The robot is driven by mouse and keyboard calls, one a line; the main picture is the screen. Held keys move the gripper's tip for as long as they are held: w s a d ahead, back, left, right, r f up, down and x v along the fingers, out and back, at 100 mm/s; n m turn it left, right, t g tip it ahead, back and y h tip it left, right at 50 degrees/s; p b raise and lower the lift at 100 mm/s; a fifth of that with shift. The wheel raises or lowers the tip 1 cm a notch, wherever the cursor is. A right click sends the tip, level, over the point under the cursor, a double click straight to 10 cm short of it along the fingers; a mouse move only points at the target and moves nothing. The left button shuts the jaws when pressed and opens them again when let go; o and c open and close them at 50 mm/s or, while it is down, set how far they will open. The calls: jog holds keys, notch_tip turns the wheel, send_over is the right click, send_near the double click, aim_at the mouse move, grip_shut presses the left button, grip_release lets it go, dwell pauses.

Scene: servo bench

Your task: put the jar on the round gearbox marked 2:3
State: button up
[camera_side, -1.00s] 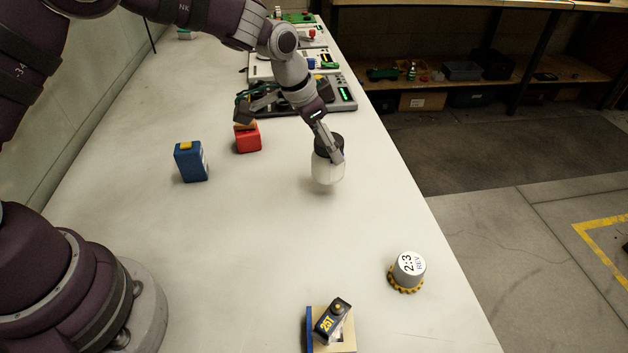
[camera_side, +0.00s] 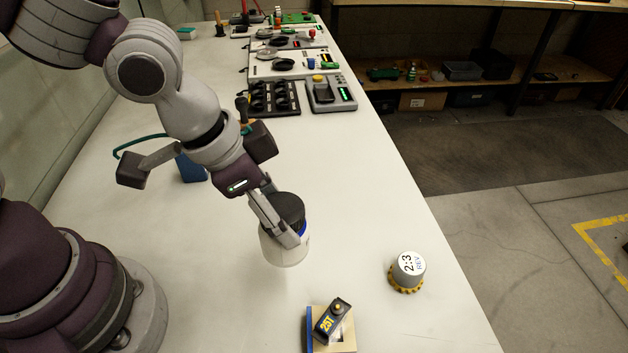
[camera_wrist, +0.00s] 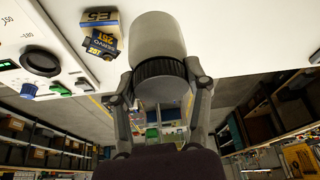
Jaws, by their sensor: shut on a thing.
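My gripper (camera_side: 272,222) is shut on the jar (camera_side: 284,250), a white jar with a black lid. The fingers hold it around the lid, and it hangs a little tilted above the table. In the wrist view the jar (camera_wrist: 157,38) sits between the two fingers (camera_wrist: 160,95), lid toward the gripper. The round gearbox marked 2:3 (camera_side: 409,268) is a grey cylinder with a yellow toothed base. It stands on the table to the right of the jar in the side view, apart from it. I cannot make it out in the wrist view.
A black servo marked 25T (camera_side: 332,318) sits on a blue and tan block at the front; it also shows in the wrist view (camera_wrist: 102,42). A blue box (camera_side: 190,168) is partly hidden behind my arm. Panels (camera_side: 331,93) line the back. The table between jar and gearbox is clear.

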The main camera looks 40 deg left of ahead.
jog(key=s+d+r, duration=0.1)
jog(key=d, duration=0.2)
send_over(410, 264)
jog(key=shift+f, duration=2.5)
jog(key=o, duration=1.2)
jog(key=shift+f, duration=0.15)
jog(key=shift+o, duration=0.2)
